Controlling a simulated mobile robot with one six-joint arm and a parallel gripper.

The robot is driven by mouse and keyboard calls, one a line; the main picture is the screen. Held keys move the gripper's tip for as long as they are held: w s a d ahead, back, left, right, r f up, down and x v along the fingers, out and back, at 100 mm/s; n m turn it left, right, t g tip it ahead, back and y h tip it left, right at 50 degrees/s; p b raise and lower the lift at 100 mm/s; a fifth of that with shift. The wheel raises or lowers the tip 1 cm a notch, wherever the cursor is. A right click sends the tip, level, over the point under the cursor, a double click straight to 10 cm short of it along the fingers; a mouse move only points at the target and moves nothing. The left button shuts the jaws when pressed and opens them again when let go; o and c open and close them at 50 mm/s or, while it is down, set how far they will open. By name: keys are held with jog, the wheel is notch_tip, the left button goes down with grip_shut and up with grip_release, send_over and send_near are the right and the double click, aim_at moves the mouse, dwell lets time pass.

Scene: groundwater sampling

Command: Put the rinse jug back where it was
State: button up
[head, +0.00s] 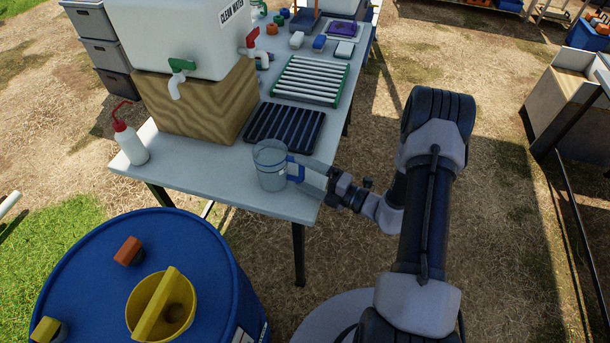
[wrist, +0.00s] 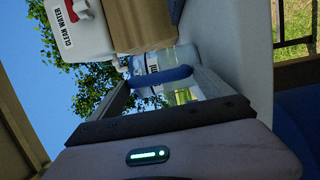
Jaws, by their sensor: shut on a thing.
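The rinse jug (head: 270,168) is clear, with a blue handle, and stands upright at the front right corner of the table (head: 210,185). I cannot tell whether its base touches the tabletop or hangs just above it. My gripper (head: 303,174) reaches in from the right and is shut on the jug's blue handle. In the wrist view the blue handle (wrist: 172,76) lies between the fingers, with the clear jug (wrist: 155,60) beyond it. A black ribbed tray (head: 285,124) lies just behind the jug, empty.
A white clean-water tank (head: 185,30) with taps sits on a wooden block (head: 200,100). A red-topped wash bottle (head: 130,142) stands at the left. A white slatted rack (head: 310,80) lies farther back. A blue drum (head: 140,240) with a yellow funnel (head: 160,305) stands in front.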

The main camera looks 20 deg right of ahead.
jog(key=o, duration=1.6)
jog(key=shift+f, duration=0.2)
jog(key=shift+o, duration=1)
jog(key=shift+r, duration=0.3)
jog(key=p+v, duration=0.3)
jog(key=v, duration=0.9)
jog(key=s+a+r+n+g+h, duration=0.1)
jog(key=s+a+r+n+g, duration=0.2)
jog(key=a+r+n+g, duration=0.7)
jog(key=s+a+r+n+g, duration=0.3)
jog(key=a+r+n, duration=0.3)
jog(key=n, duration=0.8)
jog(key=s+r+n+t+h, duration=0.5)
jog(key=s+r+n+h, duration=0.3)
jog(key=n, duration=1)
notch_tip(320, 180, up, 4)
jog(key=shift+s+a+f+h, duration=0.2)
jog(key=shift+s+f+h, duration=0.1)
jog(key=shift+s, duration=0.15)
